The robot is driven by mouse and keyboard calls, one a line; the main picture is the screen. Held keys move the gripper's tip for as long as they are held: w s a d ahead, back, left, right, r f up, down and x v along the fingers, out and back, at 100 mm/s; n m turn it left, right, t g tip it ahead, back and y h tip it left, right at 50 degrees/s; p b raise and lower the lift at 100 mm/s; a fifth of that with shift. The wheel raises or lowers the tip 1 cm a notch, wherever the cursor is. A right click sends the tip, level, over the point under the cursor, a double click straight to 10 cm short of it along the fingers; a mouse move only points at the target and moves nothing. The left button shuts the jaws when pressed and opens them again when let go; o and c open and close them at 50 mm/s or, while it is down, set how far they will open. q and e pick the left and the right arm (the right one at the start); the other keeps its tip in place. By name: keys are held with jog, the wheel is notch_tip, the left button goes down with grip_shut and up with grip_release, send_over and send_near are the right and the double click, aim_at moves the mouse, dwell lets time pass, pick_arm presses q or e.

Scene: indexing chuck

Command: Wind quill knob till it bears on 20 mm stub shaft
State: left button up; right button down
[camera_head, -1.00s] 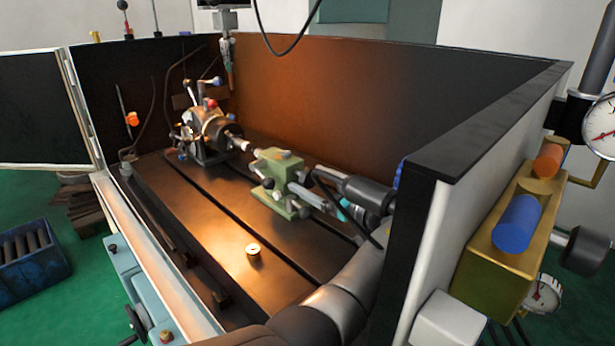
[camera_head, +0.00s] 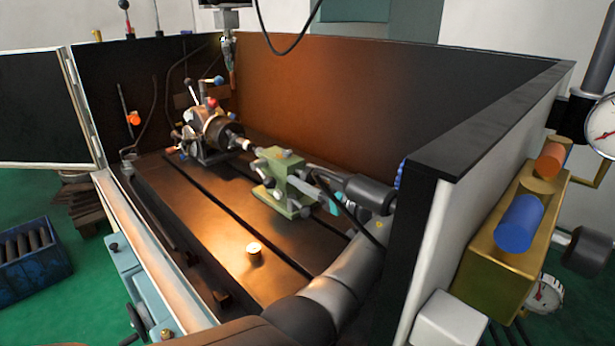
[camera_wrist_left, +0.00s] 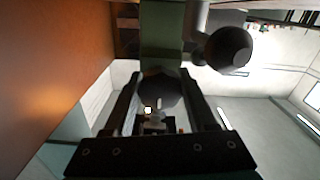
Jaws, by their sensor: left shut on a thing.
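The green tailstock (camera_head: 287,181) stands on the slotted bed, its body also at the top of the left wrist view (camera_wrist_left: 162,35). The indexing chuck (camera_head: 210,133) faces it from the left, with the pale stub shaft (camera_head: 240,143) pointing at it. I cannot tell whether the quill touches the shaft. My left gripper (camera_head: 312,182) is at the tailstock's right end. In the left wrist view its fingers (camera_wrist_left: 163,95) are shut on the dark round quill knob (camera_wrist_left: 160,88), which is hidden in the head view. My right gripper is not in view.
A dark ball-ended handle (camera_wrist_left: 228,50) stands close beside the fingers. A small brass-coloured cylinder (camera_head: 253,253) sits on the bare front bed. The enclosure's right wall (camera_head: 440,165) rises close to my left arm. A blue crate (camera_head: 32,255) stands on the floor at left.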

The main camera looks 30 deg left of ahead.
pick_arm(q)
jog(key=c, duration=0.4)
jog(key=shift+c, duration=0.2)
jog(key=shift+m, duration=0.3)
